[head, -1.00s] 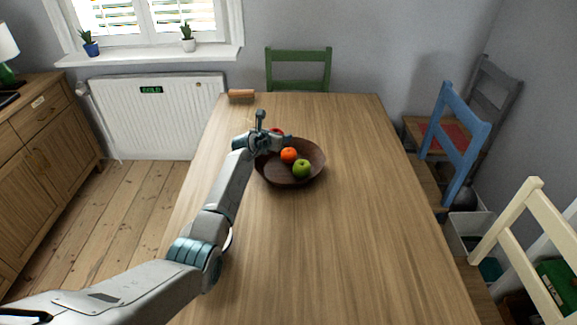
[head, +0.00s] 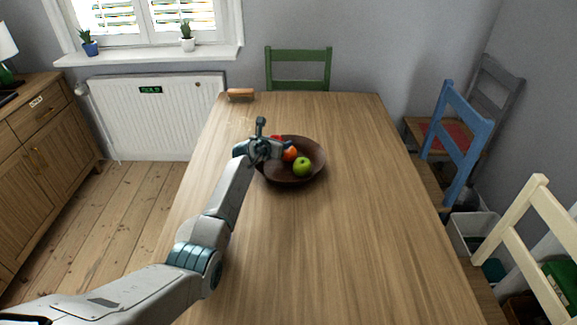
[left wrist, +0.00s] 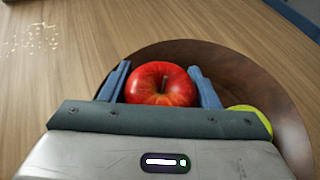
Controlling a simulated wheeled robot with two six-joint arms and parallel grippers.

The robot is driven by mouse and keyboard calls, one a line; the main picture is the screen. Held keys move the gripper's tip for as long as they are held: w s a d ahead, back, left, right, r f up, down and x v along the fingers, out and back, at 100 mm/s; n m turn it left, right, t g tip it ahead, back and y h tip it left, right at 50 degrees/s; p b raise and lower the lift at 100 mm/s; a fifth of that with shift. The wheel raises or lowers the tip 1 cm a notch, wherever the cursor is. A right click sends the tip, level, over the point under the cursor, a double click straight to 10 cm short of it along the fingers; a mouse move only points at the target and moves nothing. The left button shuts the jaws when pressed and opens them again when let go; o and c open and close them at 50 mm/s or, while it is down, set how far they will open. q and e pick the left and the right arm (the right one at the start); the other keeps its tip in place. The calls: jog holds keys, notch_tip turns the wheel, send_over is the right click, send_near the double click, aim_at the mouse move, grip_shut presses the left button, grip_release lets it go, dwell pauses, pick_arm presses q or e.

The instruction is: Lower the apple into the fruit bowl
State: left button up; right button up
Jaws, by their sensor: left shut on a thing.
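The red apple (left wrist: 161,85) sits between the two fingers of my left gripper (left wrist: 163,84) in the left wrist view, stem towards the camera. In the head view the left gripper (head: 278,147) is over the left rear part of the dark brown fruit bowl (head: 318,171), and only a sliver of red shows by it. The bowl's rim also shows around the apple in the left wrist view (left wrist: 262,78). I cannot tell whether the red apple touches the bowl. My right gripper is out of view.
The bowl stands on a long wooden table (head: 330,240), clear in front and to the right. A brown cylinder (head: 240,93) lies at the far left corner. Light crumbs (left wrist: 30,40) are left of the bowl. Chairs, a green one (head: 298,83) and a blue one (head: 460,150) among them, stand around.

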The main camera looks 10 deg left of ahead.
pick_arm(q)
jog(key=shift+f+b, duration=0.3)
jog(key=shift+f, duration=0.15)
dwell(0.6)
jog(key=o, duration=1.1)
